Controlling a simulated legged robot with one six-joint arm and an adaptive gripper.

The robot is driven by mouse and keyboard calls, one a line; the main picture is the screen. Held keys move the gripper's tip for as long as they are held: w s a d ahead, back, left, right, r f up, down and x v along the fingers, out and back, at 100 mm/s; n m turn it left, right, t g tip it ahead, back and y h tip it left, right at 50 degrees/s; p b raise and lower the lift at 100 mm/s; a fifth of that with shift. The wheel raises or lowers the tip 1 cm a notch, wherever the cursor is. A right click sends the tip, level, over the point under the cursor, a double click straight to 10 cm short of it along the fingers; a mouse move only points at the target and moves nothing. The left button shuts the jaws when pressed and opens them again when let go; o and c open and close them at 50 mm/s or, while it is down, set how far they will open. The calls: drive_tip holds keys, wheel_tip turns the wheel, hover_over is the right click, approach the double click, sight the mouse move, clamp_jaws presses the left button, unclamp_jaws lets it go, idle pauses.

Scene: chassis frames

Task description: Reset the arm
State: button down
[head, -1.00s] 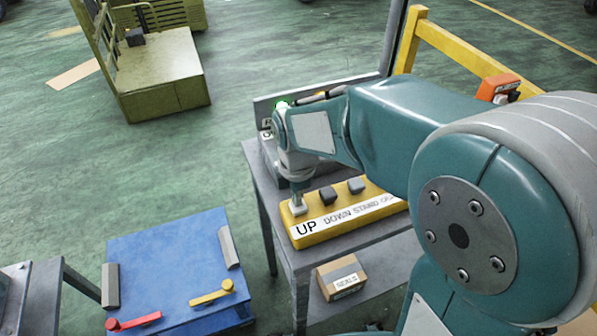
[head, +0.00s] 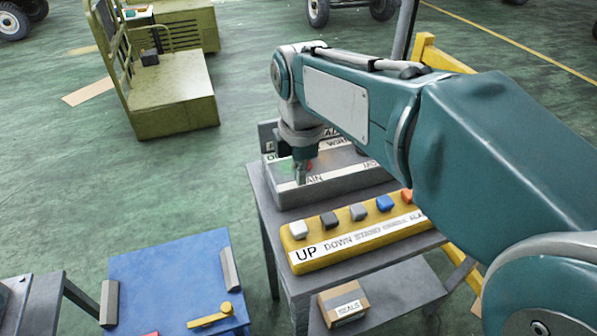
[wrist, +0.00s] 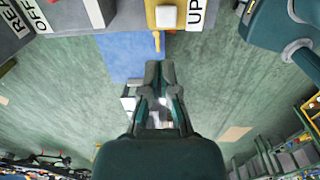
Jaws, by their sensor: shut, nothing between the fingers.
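My gripper (head: 301,172) hangs from my teal arm in the head view, in front of the grey control box and above its lower edge. Its fingers are together with nothing between them. In the wrist view my gripper (wrist: 159,68) shows its two fingers close together over the blue cart top and the green floor. The yellow button panel (head: 350,243) marked UP and DOWN lies on the grey table, nearer than the gripper. Its white UP button (head: 297,230) is uncovered; it also shows in the wrist view (wrist: 167,16).
The grey control box (head: 345,181) stands at the table's back, partly hidden by my arm. A SEALS carton (head: 343,302) sits on the lower shelf. A blue cart (head: 165,270) with a yellow lever (head: 210,316) stands at left. An olive cart (head: 175,95) is farther back; open floor lies between.

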drive_tip(key=s+d+f+m+t, duration=0.1)
drive_tip(key=s+d+m+t, duration=0.1)
drive_tip(key=s+d+m, duration=0.4)
drive_tip(key=s+d+f+m+t, duration=0.1)
drive_tip(key=s+d+m+t, duration=0.2)
drive_tip(key=m, duration=1.2)
drive_tip(key=s+d, duration=0.2)
drive_tip(key=s, duration=0.2)
drive_tip(key=shift+s+d, duration=0.25)
drive_tip(key=shift+d, duration=0.15)
